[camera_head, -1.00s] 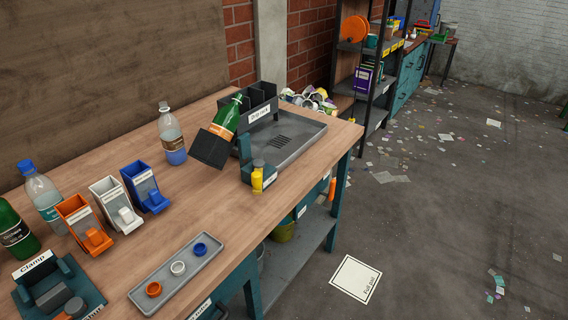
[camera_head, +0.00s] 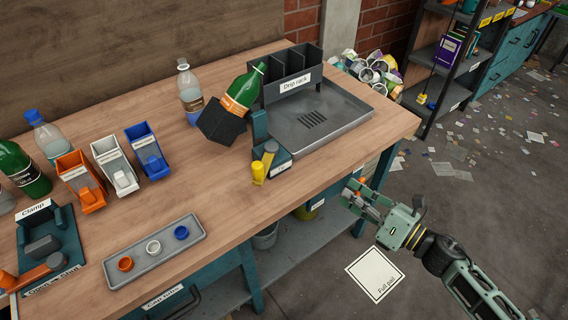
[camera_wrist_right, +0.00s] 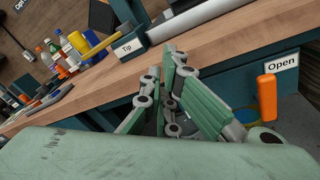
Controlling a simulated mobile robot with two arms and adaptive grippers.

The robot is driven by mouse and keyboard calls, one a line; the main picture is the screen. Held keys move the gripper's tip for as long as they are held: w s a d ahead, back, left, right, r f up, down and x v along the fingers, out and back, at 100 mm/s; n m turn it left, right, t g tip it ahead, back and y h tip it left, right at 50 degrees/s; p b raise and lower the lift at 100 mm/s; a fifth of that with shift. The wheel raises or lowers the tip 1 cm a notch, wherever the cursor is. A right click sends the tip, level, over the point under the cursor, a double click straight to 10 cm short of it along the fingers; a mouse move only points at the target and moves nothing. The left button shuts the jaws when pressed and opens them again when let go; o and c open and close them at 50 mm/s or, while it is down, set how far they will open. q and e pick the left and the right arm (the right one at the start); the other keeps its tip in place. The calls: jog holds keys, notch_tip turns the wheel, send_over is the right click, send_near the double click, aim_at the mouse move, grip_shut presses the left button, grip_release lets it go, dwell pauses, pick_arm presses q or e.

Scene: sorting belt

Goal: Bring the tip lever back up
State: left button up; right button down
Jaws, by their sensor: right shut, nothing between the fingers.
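The tip lever (camera_head: 258,172) has a yellow grip and sits low at the front of a small teal stand on the bench. It also shows in the right wrist view (camera_wrist_right: 78,42), beside a "Tip" label. A dark cradle (camera_head: 221,122) behind the stand is tilted and holds a green bottle (camera_head: 243,91) with an orange label, leaning to the right. My right gripper (camera_head: 352,196) is shut and empty, off the bench's front edge, right of and apart from the lever. Its fingers (camera_wrist_right: 171,58) show close together in the wrist view. My left gripper is not in view.
Coloured bins, a cap tray (camera_head: 190,250), a clamp (camera_head: 45,243) and bottles stand left. An orange handle (camera_wrist_right: 267,97) below the bench edge is near my right gripper.

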jog(key=s+a+r+n+g+y, duration=0.4)
jog(key=s+a+r+n+g, duration=0.15)
jog(key=r+n, duration=0.4)
jog(key=shift+n+t, duration=0.35)
jog(key=shift+n, duration=0.3)
jog(key=p+x, duration=0.1)
jog(key=x, duration=0.3)
jog(key=p+x, duration=0.2)
jog(key=x, duration=0.3)
jog(key=p+x, duration=0.2)
jog(key=x, duration=0.2)
jog(key=shift+s+a+f, duration=0.15)
jog(key=shift+a+f, duration=0.15)
jog(key=shift+w+a+f, duration=0.15)
jog(key=shift+w+a, duration=0.05)
jog(key=shift+a, duration=0.15)
jog(key=shift+a, duration=0.1)
